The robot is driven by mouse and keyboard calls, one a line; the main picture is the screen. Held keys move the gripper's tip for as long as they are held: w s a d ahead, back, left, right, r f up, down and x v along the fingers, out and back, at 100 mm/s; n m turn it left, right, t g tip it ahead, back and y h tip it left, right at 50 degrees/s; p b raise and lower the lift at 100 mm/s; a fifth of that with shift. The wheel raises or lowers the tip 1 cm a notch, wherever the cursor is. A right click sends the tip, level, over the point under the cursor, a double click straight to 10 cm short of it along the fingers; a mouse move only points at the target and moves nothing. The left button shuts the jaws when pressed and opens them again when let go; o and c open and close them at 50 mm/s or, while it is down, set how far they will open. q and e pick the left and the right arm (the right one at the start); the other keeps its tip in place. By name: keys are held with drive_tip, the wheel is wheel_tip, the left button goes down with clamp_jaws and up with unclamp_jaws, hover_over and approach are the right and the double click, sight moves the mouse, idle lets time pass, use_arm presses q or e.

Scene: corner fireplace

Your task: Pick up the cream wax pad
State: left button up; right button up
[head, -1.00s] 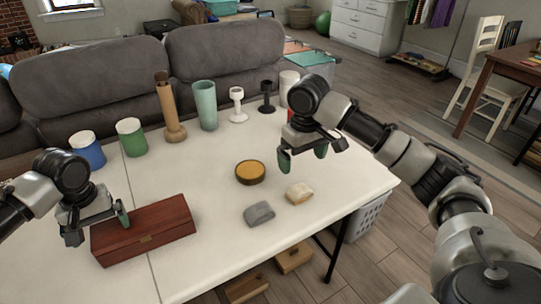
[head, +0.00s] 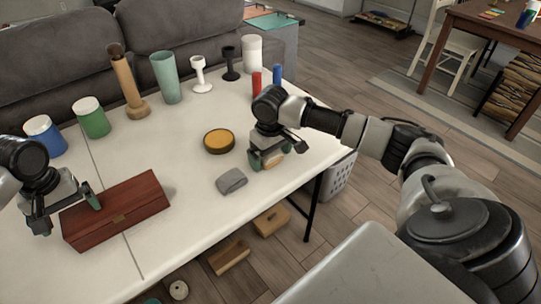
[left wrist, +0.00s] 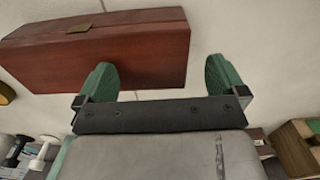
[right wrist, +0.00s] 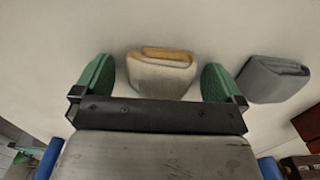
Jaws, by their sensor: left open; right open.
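The cream wax pad (right wrist: 162,74), pale with a tan-orange edge, lies on the white table. In the right wrist view it sits between the two green fingertips of my open right gripper (right wrist: 159,80), with gaps on both sides. In the head view my right gripper (head: 270,158) is low over the pad (head: 271,162) and hides much of it. My left gripper (head: 66,212) is open and empty at the wooden box (head: 120,212). In the left wrist view its fingers (left wrist: 158,82) point at the box (left wrist: 150,50).
A grey pad (head: 231,181) lies beside the cream pad; it also shows in the right wrist view (right wrist: 273,80). A round yellow-topped tin (head: 219,141) stands behind. Several cylinders and a wooden bottle (head: 128,85) line the back of the table (head: 185,230).

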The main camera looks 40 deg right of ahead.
drive_tip(key=shift+c, duration=0.2)
drive_tip(key=c, duration=1)
drive_tip(key=shift+o, duration=0.2)
drive_tip(key=shift+r, duration=0.15)
wheel_tip(320, 180, up, 10)
drive_tip(key=shift+f, duration=0.1)
